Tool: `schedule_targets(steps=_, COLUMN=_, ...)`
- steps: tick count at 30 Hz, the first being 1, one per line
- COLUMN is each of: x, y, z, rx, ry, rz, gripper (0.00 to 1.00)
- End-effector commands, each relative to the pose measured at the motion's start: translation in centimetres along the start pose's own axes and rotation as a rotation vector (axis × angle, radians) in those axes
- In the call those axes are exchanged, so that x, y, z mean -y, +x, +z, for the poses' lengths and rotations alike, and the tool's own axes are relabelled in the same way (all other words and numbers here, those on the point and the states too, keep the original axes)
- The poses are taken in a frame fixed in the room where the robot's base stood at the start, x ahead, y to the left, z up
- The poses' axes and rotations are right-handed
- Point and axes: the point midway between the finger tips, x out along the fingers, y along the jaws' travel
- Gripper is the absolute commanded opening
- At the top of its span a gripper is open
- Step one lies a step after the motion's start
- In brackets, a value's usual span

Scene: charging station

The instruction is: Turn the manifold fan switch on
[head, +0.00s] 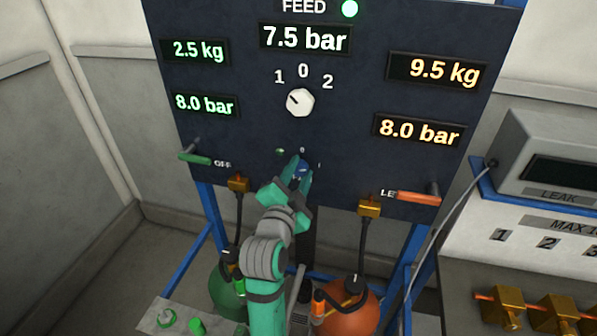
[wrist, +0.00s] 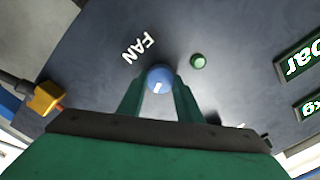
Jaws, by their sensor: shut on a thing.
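The fan switch is a small blue knob (head: 302,168) low on the dark panel, below the white dial. A "0" shows above it and a small mark to its right. In the wrist view the blue knob (wrist: 159,76) has a short white pointer line and sits beside the label FAN (wrist: 138,48). My green gripper (head: 298,173) is at the panel with a finger on each side of the knob, shut on it. The fingers also show in the wrist view (wrist: 160,90). A small green lamp (wrist: 198,61) is near the knob; I cannot tell whether it is lit.
The white selector dial (head: 300,102) is above my gripper. A green handle (head: 195,159) and an orange handle (head: 414,197) stick out at either side. Below are a green tank (head: 228,291) and an orange tank (head: 352,308) with hoses. A leak instrument (head: 548,160) stands right.

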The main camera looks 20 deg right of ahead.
Motion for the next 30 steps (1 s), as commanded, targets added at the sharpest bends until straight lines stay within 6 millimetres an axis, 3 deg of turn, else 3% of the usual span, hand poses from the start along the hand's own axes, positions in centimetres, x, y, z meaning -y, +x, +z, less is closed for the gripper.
schedule_targets(steps=15, x=0.0, y=-0.03, z=0.38, rx=0.007, ry=0.369, rz=-0.002, gripper=0.09)
schedule_targets(steps=30, x=-0.07, y=-0.02, z=0.37, rx=0.007, ry=0.458, rz=-0.001, gripper=0.09)
